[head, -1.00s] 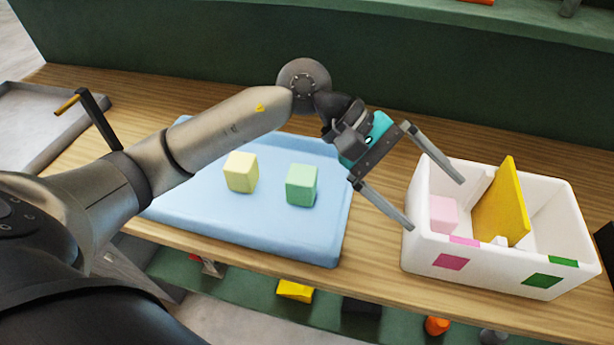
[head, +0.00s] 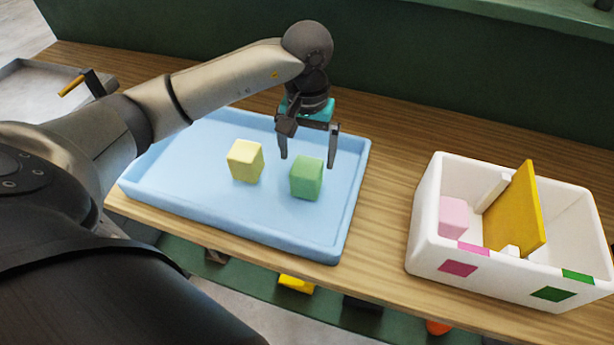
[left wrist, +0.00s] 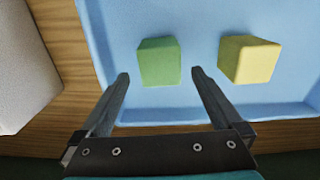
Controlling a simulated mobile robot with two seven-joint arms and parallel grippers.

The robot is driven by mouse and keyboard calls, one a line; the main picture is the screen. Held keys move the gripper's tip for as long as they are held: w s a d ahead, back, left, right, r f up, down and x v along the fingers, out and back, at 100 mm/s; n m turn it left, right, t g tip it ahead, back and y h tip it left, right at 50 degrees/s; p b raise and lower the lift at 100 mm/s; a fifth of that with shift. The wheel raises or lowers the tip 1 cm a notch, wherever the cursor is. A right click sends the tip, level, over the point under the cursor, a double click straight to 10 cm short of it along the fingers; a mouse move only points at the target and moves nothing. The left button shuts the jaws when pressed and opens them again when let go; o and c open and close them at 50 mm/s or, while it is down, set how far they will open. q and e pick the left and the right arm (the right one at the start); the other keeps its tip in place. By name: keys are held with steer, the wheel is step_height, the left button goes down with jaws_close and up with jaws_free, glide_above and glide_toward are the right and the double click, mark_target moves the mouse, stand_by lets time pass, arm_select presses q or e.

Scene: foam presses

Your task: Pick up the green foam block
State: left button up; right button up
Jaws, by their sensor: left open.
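The green foam block (head: 307,178) sits on the blue tray (head: 225,220), right of the yellow block (head: 245,160). My left gripper (head: 308,162) is open and points down above the tray, close behind the green block in the head view. In the left wrist view the green block (left wrist: 159,61) lies just ahead of the gap between the open fingertips (left wrist: 160,75). The yellow block (left wrist: 248,58) is to its right, outside the right finger. Nothing is between the fingers. My right gripper is not in view.
A white box (head: 430,230) stands right of the tray, with a pink block (head: 453,216) in its left compartment and a yellow divider (head: 512,215) standing in it. Bare wooden table lies between tray and box. A grey tray (head: 35,90) is at the far left.

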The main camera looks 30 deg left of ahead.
mark_target(307, 179)
arm_select(q)
step_height(307, 179, down, 8)
steer(key=shift+f, duration=0.1)
stand_by(0.4)
steer(key=shift+c, duration=0.4)
steer(key=c, duration=1.2)
